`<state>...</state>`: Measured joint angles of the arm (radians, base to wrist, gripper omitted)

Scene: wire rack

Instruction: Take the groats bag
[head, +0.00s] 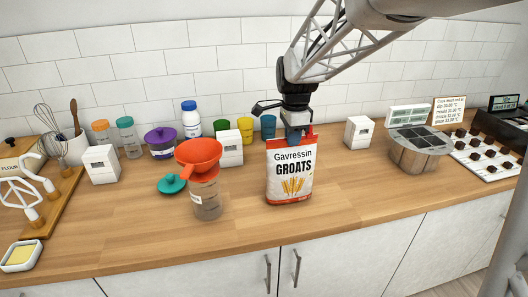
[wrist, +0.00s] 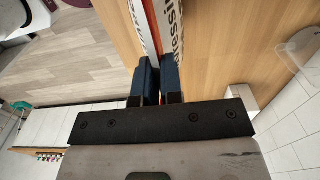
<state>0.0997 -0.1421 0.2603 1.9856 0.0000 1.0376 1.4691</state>
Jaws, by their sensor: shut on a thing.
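The groats bag (head: 290,172) is a white and red packet with "Gavressin GROATS" and wheat ears printed on its front. It is upright at the middle of the wooden counter, and I cannot tell whether its base touches the counter. My gripper (head: 297,135) comes down from above and is shut on the bag's top edge. In the wrist view the two dark blue fingers of my gripper (wrist: 159,85) lie on either side of the bag (wrist: 165,22). Part of the bag's top is hidden between the fingers.
A jar with an orange funnel (head: 199,152) stands left of the bag, beside a teal lid (head: 171,184). Coloured cups (head: 245,130) and a white box (head: 230,148) stand behind. A metal pot (head: 418,151) is to the right. The wooden counter (head: 350,180) is clear right of the bag.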

